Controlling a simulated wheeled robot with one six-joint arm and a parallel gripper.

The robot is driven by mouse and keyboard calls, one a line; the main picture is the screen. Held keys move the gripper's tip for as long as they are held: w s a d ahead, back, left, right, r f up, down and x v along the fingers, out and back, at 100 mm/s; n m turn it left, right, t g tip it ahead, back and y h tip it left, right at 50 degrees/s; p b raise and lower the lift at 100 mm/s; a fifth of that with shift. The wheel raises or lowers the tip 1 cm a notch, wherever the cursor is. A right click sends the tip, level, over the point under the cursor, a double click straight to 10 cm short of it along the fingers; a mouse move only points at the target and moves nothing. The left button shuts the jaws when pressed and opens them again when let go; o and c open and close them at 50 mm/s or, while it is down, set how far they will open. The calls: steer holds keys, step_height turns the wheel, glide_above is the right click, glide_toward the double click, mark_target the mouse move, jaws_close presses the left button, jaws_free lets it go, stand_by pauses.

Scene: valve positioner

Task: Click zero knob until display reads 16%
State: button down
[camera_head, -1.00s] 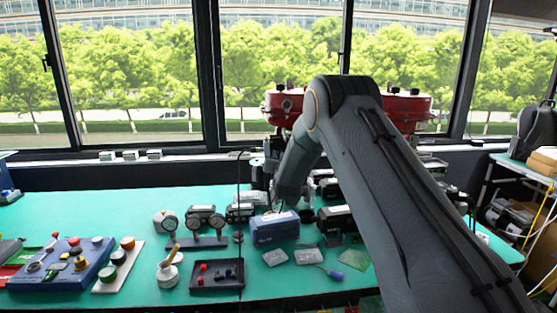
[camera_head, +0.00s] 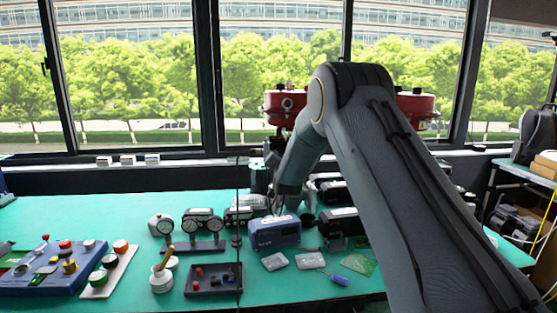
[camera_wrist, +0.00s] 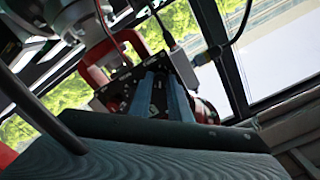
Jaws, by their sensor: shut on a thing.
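A small blue box (camera_head: 274,235) with a pale label on its front stands on the green table. I cannot make out a display reading or the zero knob. My gripper (camera_head: 284,210) reaches down at the rear top edge of the box in the head view. Its jaws are too small there to make out, and what is between them is hidden. In the wrist view, two blue-grey bars (camera_wrist: 166,98) that look like my fingers stand close together before a black block. I cannot tell whether they touch it.
Gauges on a stand (camera_head: 203,222), a tray of small parts (camera_head: 213,279) and a blue button panel (camera_head: 48,268) lie to the left. Grey plates (camera_head: 309,261) and a blue-handled screwdriver (camera_head: 335,278) lie in front. Red round housings (camera_head: 283,107) stand behind my arm.

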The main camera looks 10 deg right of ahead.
steer(key=c, duration=1.9)
jaws_free()
steer(key=shift+s+b, duration=0.85)
steer(key=shift+s, duration=3.05)
steer(key=s+d+f+n+g, duration=0.2)
steer(key=s+f+g, duration=0.35)
steer(key=s, duration=0.65)
steer(key=s+d+f+n+g, duration=0.3)
steer(key=s+f+g, duration=0.25)
steer(key=s, duration=0.75)
steer(key=s+f+n+g, duration=0.1)
steer(key=s+g, duration=0.1)
steer(key=s, duration=0.7)
steer(key=s+d+f+n+g, duration=0.1)
steer(key=s+f+g, duration=0.1)
steer(key=s, duration=0.7)
steer(key=s+d+f+g, duration=0.1)
steer(key=s+g, duration=0.1)
steer(key=s, duration=0.7)
steer(key=shift+d+f+n+g, duration=0.2)
steer(key=shift+f+n+g, duration=0.1)
steer(key=shift+f+n, duration=0.1)
steer(key=shift+w, duration=0.1)
